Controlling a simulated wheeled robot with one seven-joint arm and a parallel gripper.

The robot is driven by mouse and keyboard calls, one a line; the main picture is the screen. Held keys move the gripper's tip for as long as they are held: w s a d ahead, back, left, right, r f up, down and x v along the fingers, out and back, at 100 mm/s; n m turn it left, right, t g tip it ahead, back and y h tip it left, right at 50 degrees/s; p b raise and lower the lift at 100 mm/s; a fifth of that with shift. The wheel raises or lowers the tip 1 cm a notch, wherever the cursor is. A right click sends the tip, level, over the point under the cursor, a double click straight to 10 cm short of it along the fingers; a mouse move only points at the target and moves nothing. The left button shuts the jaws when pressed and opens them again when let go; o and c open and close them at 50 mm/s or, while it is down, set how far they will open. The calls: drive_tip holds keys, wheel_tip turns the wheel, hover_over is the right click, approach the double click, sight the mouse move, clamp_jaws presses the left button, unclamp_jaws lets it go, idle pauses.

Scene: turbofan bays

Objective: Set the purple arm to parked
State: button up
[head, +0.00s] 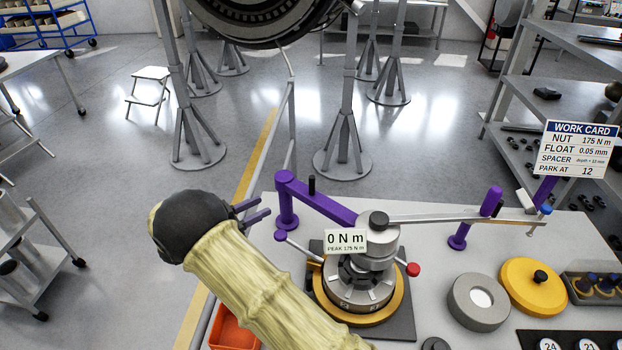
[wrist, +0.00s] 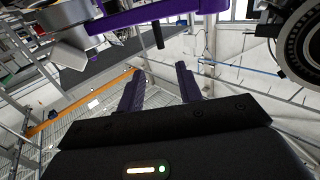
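The purple arm (head: 325,207) runs from a purple post (head: 286,213) at left to the grey central stack on the bench. A black upright peg (head: 311,185) stands on it. In the wrist view the purple arm (wrist: 165,13) crosses the top, with its black peg (wrist: 157,36) hanging down in the picture. My gripper (head: 263,205) is open and empty, just left of the purple post, its purple fingers pointing right. In the wrist view my gripper (wrist: 159,70) shows two spread fingers with nothing between; the peg lies beyond them, apart.
A work card (head: 580,148) at right reads "PARK AT 12". A grey bar (head: 450,217) reaches right from the stack. The readout (head: 346,240) says 0 N m. A yellow lid (head: 532,285), a grey ring (head: 478,302) and an orange bin (head: 232,331) are nearby.

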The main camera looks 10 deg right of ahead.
drive_tip(key=p, duration=0.7)
approach(312, 194)
drive_tip(key=w+d+r, duration=0.1)
drive_tip(key=d, duration=0.2)
drive_tip(key=w+d+r, duration=0.1)
drive_tip(key=w+d, duration=0.1)
drive_tip(key=d, duration=0.1)
drive_tip(key=w+d+r, duration=0.1)
drive_tip(key=w+d, duration=0.1)
drive_tip(key=d, duration=0.1)
drive_tip(key=shift+d+r, duration=0.15)
drive_tip(key=shift+r, duration=0.1)
clamp_jaws()
